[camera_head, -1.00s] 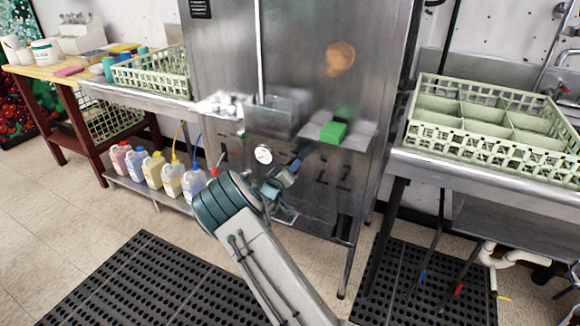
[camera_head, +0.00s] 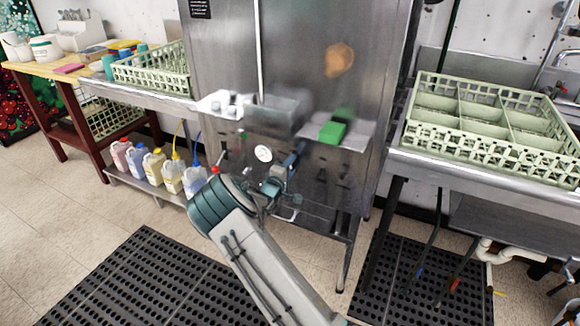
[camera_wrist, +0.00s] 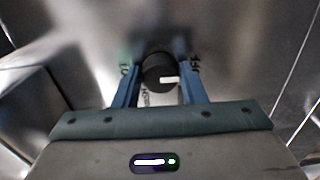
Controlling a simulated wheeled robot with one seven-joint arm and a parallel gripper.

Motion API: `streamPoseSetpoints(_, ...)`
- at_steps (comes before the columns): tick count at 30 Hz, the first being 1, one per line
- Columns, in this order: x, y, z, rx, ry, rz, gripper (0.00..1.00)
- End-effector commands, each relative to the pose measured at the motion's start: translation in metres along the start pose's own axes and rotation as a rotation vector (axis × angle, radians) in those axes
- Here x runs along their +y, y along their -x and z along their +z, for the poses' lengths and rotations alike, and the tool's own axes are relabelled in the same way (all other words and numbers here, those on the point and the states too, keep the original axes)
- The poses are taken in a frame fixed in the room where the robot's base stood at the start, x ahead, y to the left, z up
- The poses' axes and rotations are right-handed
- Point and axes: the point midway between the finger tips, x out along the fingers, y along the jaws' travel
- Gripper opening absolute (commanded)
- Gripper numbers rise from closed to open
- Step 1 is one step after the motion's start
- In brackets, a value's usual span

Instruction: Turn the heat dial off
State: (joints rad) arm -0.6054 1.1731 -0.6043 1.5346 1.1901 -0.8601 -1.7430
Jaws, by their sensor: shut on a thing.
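The heat dial (camera_wrist: 160,72) is a round black knob with a white pointer mark, on the steel front panel of the dish machine. In the wrist view the white mark points to the right. My gripper (camera_wrist: 160,88) has one blue finger on each side of the knob and is shut on it. Lettering shows on the panel around the knob, partly hidden by the fingers and too blurred to read fully. In the head view my gripper (camera_head: 290,165) is at the machine front, right of the white gauge, and the dial is hidden there.
A round white gauge (camera_head: 263,153) and a red-tipped lever (camera_head: 216,169) are left of my gripper. A green block (camera_head: 332,131) lies on a steel shelf above right. Several jugs (camera_head: 153,166) stand lower left. A rack (camera_head: 490,125) sits on the right counter.

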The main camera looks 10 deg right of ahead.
Motion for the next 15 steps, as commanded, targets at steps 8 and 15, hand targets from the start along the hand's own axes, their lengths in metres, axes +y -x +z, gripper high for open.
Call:
streamPoseSetpoints(8, 0.0012, 0.0007, -0.0029, 0.005, 0.034, 0.002, 0.15)
streamPoseSetpoints(15, 0.0011, 0.0007, -0.0028, 0.005, 0.035, 0.002, 0.15)
